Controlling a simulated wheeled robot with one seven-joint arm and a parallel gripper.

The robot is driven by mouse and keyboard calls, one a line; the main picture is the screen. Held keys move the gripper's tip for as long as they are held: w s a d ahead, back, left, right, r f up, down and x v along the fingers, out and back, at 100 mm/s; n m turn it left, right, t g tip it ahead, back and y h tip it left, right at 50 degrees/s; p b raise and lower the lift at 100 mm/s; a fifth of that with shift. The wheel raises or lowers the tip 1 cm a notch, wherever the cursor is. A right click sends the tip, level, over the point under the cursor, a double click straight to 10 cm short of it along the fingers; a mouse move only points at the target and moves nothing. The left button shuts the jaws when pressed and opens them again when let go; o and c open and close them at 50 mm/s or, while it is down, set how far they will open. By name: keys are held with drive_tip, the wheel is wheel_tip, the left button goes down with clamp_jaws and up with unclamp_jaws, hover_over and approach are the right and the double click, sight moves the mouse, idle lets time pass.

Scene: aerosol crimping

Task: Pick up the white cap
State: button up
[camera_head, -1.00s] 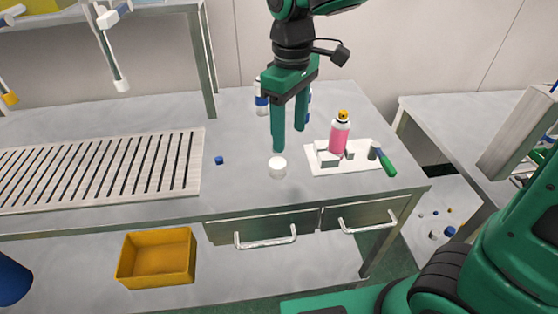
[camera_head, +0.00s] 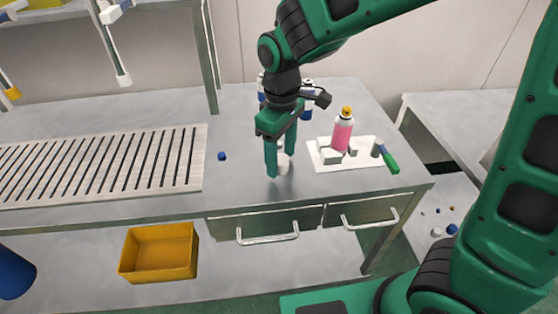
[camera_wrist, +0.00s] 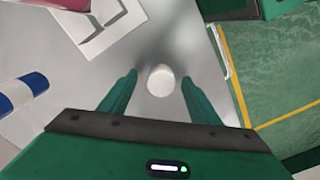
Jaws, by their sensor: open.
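The white cap (camera_head: 284,166) stands on the metal table, just behind the drawer fronts. In the wrist view the cap (camera_wrist: 161,80) shows as a round white top between the two green fingers, with a gap on each side. My gripper (camera_head: 280,162) points down and is open, with its fingers low around the cap. One finger partly hides the cap in the head view. The fingers do not appear to touch it.
A pink spray can (camera_head: 342,132) with an orange top stands on a white holder plate (camera_head: 368,155) at the right. A green-handled tool (camera_head: 390,163) lies beside it. A small blue cap (camera_head: 222,156) and a slotted grate (camera_head: 95,165) are at the left.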

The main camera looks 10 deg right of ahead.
drive_tip(key=shift+f, duration=0.6)
drive_tip(key=c, duration=1.1)
drive_tip(key=shift+r, duration=0.15)
